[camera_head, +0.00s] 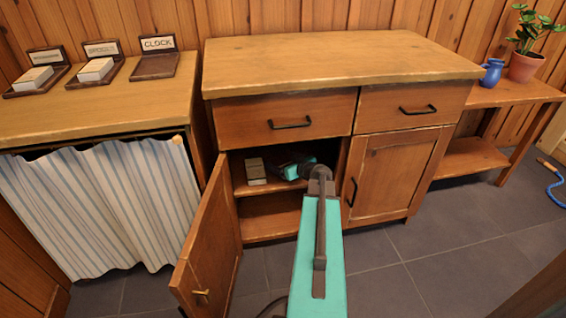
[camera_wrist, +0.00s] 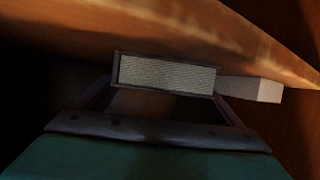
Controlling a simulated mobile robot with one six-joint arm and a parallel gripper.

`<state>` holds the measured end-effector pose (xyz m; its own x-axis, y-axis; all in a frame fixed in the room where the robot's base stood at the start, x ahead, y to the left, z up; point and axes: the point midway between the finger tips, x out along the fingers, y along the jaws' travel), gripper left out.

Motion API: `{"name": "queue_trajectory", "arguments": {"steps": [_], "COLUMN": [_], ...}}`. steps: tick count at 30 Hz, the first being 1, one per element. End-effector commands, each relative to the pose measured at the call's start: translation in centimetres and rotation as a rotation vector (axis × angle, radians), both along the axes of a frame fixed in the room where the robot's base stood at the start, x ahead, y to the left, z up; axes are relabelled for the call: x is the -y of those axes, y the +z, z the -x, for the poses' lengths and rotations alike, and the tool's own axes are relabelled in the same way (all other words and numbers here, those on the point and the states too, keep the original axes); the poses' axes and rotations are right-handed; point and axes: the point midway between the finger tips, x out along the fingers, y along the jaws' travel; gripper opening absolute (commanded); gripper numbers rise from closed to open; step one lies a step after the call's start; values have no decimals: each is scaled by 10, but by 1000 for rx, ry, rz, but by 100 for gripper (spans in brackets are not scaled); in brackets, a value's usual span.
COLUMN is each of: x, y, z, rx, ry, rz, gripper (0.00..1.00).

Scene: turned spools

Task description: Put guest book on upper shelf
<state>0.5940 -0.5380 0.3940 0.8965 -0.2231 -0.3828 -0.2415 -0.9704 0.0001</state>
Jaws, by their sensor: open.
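The left compartment of the wooden cabinet stands open, with an upper shelf (camera_head: 243,189) and a bare lower floor (camera_head: 270,222). A small pale block with a dark edge (camera_head: 255,171) sits on the upper shelf at its left. My gripper (camera_head: 288,170) reaches into this compartment at upper-shelf height, right of that block. In the wrist view, a dark-covered book with pale page edges (camera_wrist: 167,73) lies between the open fingers of my gripper (camera_wrist: 163,100). It lies against a wooden surface. I cannot tell whether the fingers touch it. A pale block (camera_wrist: 252,89) shows beside it.
The open cabinet door (camera_head: 208,245) swings out at the left of my arm. The left counter (camera_head: 100,113) holds labelled stands, two with pale blocks and an empty one marked CLOCK (camera_head: 157,62). The cabinet top (camera_head: 340,62) is clear. A blue jug (camera_head: 491,73) and potted plant (camera_head: 525,66) stand right.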

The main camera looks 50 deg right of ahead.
Motion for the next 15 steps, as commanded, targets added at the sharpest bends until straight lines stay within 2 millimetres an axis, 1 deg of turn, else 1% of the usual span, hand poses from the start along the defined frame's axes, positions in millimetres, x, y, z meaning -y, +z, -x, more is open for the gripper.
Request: {"name": "queue_trajectory", "arguments": {"steps": [10, 15], "x": [0, -4], "y": [4, 9], "z": [0, 15], "rx": [0, 0], "ry": [0, -2], "rz": [0, 0], "gripper": [89, 89]}}
